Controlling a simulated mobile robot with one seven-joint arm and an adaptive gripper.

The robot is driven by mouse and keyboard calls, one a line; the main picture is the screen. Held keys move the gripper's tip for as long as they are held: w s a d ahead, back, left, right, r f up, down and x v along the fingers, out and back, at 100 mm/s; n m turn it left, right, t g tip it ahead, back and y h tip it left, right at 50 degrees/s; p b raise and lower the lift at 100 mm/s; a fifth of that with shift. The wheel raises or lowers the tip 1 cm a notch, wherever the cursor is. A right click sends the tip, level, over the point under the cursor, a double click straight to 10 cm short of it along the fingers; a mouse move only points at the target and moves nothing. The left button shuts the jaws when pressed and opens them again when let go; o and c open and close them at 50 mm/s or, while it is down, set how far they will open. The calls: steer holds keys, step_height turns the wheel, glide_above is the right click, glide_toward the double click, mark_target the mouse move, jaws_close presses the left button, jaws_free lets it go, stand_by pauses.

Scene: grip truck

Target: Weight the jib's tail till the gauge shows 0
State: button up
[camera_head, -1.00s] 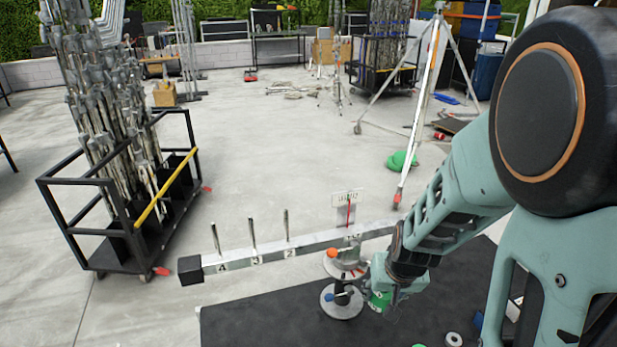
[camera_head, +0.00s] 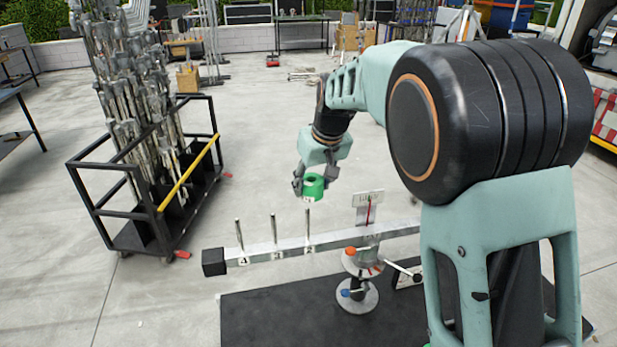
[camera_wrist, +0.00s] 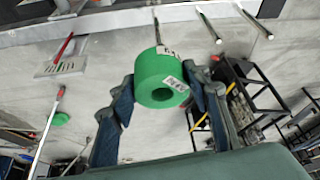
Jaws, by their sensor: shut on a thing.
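My gripper (camera_head: 314,180) is shut on a green ring weight (camera_head: 313,189), with one finger on each side. The weight is in the air, close above the top of the peg (camera_head: 308,224) marked 2 in the head view. The wrist view shows the weight's hole and white labels (camera_wrist: 160,78); whether hole and peg line up I cannot tell. The jib (camera_head: 290,250) is a pale bar with three upright pegs and a black end block (camera_head: 213,262). The bare pegs marked 3 (camera_head: 274,230) and 4 (camera_head: 239,234) stand to the left. The gauge (camera_head: 369,198) has a red needle; its reading is too small to tell.
The jib rests on a round-based stand (camera_head: 357,297) on a black mat (camera_head: 290,320). A black cart (camera_head: 150,236) of metal poles stands at the left. The floor behind the jib is mostly clear.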

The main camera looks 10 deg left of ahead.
mark_target(309, 231)
steer(key=shift+a+r, duration=0.4)
steer(key=shift+a, duration=0.15)
steer(key=shift+w+f+b, duration=0.1)
steer(key=shift+f+b, duration=5.65)
steer(key=shift+f, duration=2.15)
steer(key=o, duration=1.5)
steer(key=shift+d, duration=0.1)
steer(key=shift+c, duration=0.2)
steer(key=shift+s+f, duration=0.2)
steer(key=shift+f, duration=0.1)
steer(key=v, duration=1.2)
steer(key=shift+w+r, duration=0.1)
steer(key=shift+r, duration=0.05)
